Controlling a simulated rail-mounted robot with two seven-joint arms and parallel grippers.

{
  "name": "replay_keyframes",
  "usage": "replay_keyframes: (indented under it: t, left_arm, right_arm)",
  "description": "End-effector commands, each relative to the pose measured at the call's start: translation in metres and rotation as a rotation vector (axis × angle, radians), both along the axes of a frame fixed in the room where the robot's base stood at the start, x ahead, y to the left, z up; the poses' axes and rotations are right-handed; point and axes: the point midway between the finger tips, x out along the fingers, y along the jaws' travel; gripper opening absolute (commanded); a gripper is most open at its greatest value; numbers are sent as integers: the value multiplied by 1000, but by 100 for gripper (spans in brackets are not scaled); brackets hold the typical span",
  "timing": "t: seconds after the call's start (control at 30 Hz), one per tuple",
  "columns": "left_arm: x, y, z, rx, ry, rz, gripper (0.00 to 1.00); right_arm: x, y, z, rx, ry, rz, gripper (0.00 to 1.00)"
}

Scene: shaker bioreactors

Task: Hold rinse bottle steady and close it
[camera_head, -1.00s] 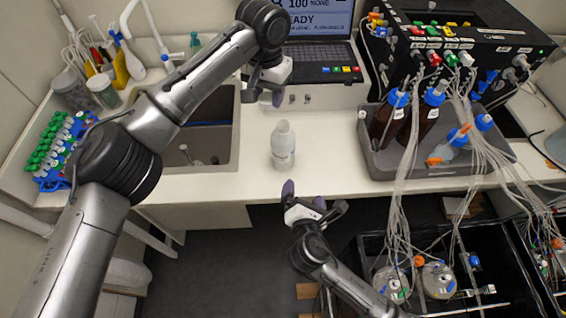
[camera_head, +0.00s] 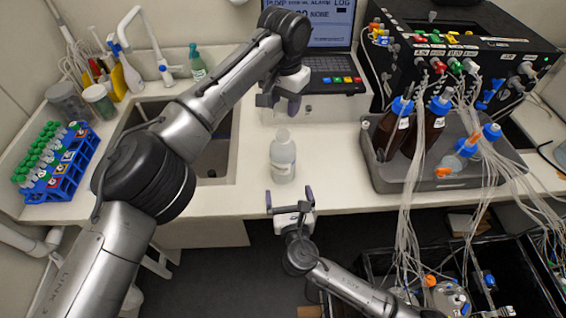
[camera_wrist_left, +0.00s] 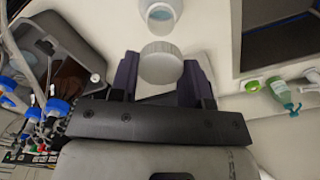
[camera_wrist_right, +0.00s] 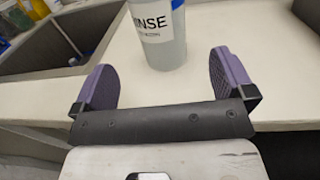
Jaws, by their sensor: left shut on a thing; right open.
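The rinse bottle (camera_head: 283,158), translucent white with a label, stands upright on the counter near its front edge. My left gripper (camera_head: 279,106) is behind and above it, shut on a white round cap (camera_wrist_left: 161,64). In the left wrist view the bottle's open mouth (camera_wrist_left: 160,13) shows just beyond the cap, apart from it. My right gripper (camera_head: 288,196) is open and empty in front of the bottle, at the counter edge. In the right wrist view the fingers (camera_wrist_right: 168,82) point toward the bottle (camera_wrist_right: 165,45), which reads "RINSE"; they do not touch it.
A grey tray (camera_head: 385,180) with brown bottles stands right of the bottle, with tubes hanging over the counter edge. A sink (camera_head: 215,165) lies to the left, and a laptop (camera_head: 325,65) behind. A blue rack (camera_head: 65,180) of green-capped tubes is far left.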

Motion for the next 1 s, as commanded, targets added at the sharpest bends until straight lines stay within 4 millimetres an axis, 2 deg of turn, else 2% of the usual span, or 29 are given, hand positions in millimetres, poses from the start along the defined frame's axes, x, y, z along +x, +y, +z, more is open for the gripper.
replay_keyframes:
  t: [0.4, 0.6, 0.8, 1.0]
  left_arm:
    - [0, 0, 0, 0, 0, 0, 22]
    - [0, 0, 0, 0, 0, 0, 22]
    - [0, 0, 0, 0, 0, 0, 22]
    - [0, 0, 0, 0, 0, 0, 22]
  right_arm:
    - [65, 9, 1, 0, -1, -1, 100]
    - [92, 13, 1, 2, 0, -2, 100]
    - [107, 14, 0, 2, 0, -1, 100]
    - [112, 15, 0, 2, 1, 0, 100]
